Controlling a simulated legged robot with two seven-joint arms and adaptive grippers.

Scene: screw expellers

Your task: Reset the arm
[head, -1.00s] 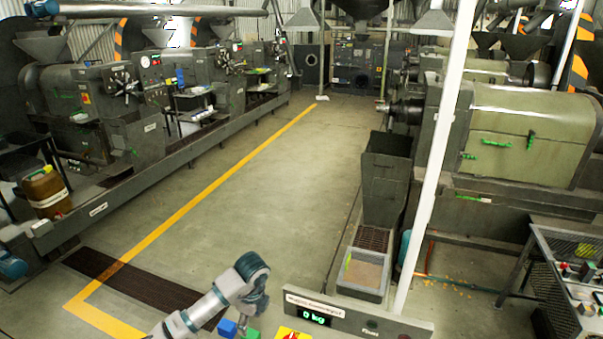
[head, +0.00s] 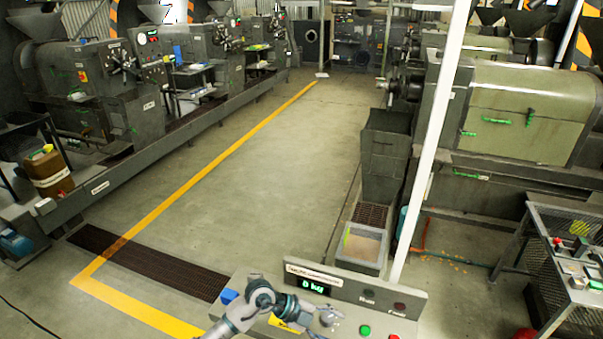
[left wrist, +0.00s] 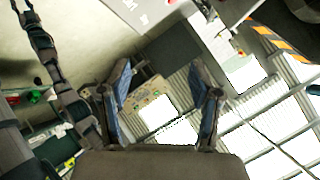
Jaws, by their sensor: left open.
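My left arm (head: 258,298) comes in at the bottom of the head view, bent at a grey and dark blue joint. Its gripper (head: 328,318) is small there, in front of the weighing console. In the left wrist view the two blue-padded fingers of my left gripper (left wrist: 165,85) stand wide apart with nothing between them. Behind them are a bright windowed roof and grey machine parts, seen at a tilt. My right gripper is in neither view.
A console (head: 352,288) with a green display and buttons stands close below the arm. A grey bin (head: 363,245) lies behind it. Press machines (head: 95,85) line the left; a green-grey machine (head: 525,110) stands right. The middle floor (head: 260,180) is clear.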

